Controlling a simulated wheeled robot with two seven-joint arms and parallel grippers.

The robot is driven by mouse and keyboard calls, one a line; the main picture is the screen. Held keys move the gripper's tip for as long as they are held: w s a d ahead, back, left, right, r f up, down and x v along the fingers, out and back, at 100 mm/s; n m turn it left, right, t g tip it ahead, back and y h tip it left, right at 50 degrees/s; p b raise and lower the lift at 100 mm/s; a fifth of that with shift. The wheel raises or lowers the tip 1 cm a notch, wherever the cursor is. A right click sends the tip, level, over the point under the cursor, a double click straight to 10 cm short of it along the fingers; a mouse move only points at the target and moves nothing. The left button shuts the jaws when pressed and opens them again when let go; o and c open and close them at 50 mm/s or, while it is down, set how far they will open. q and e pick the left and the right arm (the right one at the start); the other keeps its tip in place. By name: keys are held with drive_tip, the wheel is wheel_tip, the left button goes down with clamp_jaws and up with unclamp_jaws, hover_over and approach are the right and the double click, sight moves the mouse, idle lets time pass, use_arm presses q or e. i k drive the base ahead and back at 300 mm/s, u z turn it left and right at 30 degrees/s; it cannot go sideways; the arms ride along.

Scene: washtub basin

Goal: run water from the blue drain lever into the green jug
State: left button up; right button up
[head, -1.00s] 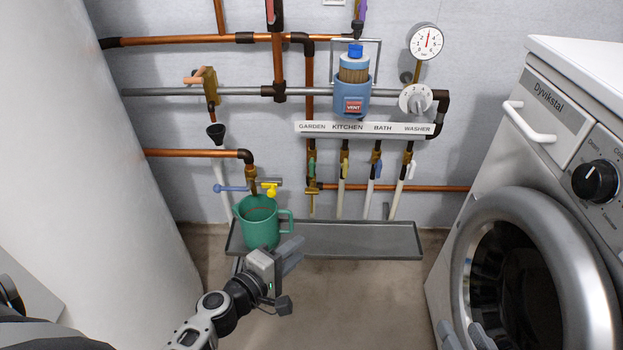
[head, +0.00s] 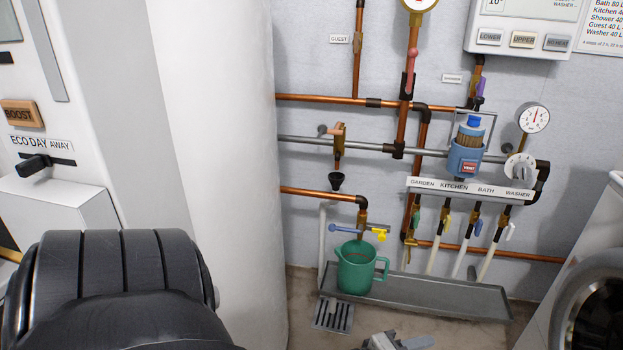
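The green jug (head: 356,271) stands upright at the left end of the grey tray (head: 440,291), its handle to the right. The blue drain lever (head: 318,228) sits just above it, lying level and pointing left from the end of the copper drain pipe (head: 361,216). The pipe's outlet is over the jug's mouth. No stream of water can be made out, and the jug's contents are unclear. My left gripper (head: 402,343) shows only in part at the bottom edge, in front of the tray and apart from the jug. Its fingers are cut off. My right gripper is out of view.
A yellow tap handle (head: 379,234) sits right of the blue lever. A black funnel (head: 335,182) hangs above left. A floor grate (head: 333,314) lies before the tray. A large white cylinder (head: 225,170) bounds the left, and the washing machine (head: 590,285) the right.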

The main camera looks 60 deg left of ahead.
sight(332, 228)
drive_tip(key=u, duration=1.1)
drive_tip(key=i, duration=1.15)
drive_tip(key=z, duration=0.05)
